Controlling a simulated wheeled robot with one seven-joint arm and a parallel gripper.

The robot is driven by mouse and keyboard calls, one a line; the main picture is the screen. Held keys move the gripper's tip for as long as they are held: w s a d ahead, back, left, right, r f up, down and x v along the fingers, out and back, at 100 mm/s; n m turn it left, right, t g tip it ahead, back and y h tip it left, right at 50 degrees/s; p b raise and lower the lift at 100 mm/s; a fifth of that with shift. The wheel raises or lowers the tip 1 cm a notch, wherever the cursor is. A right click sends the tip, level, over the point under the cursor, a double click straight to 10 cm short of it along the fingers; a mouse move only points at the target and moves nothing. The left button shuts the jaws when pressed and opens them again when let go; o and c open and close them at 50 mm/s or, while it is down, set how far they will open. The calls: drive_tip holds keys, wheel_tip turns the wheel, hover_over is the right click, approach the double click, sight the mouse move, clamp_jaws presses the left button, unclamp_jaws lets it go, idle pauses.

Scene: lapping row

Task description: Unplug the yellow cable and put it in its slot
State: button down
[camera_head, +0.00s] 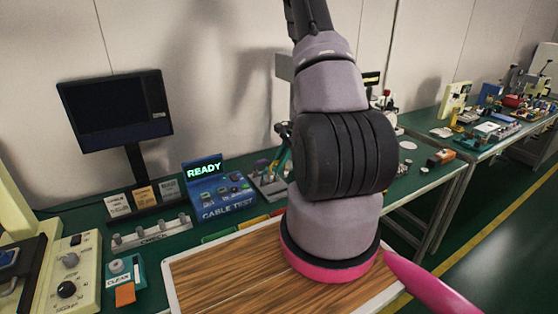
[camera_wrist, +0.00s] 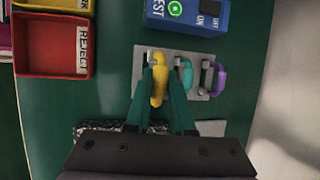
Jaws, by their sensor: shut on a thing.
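In the wrist view the two teal fingers of my gripper (camera_wrist: 160,82) are shut on the yellow cable (camera_wrist: 158,88). It is over the left end of a grey slot plate (camera_wrist: 203,54); I cannot tell whether it is seated there or held just above. A teal cable (camera_wrist: 186,72) and a purple cable (camera_wrist: 219,78) sit to its right on the plate. The blue cable test box (camera_head: 222,190) reads READY in the head view; its edge also shows in the wrist view (camera_wrist: 185,20). In the head view my arm hides most of my gripper and the yellow cable.
A red REJECT bin (camera_wrist: 50,47) stands left of the plate, with a yellow bin (camera_wrist: 55,5) beyond it. In the head view a CHECK strip (camera_head: 150,237), a monitor (camera_head: 115,110) and a CLEAN box (camera_head: 124,283) stand to the left. Green bench is bare between bin and plate.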

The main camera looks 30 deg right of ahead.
drive_tip(key=shift+f, duration=2.25)
drive_tip(key=shift+f, duration=1.15)
drive_tip(key=c, duration=0.7)
unclamp_jaws()
drive_tip(key=v, duration=1)
drive_tip(key=shift+d+r, duration=0.15)
drive_tip(key=shift+r, duration=0.25)
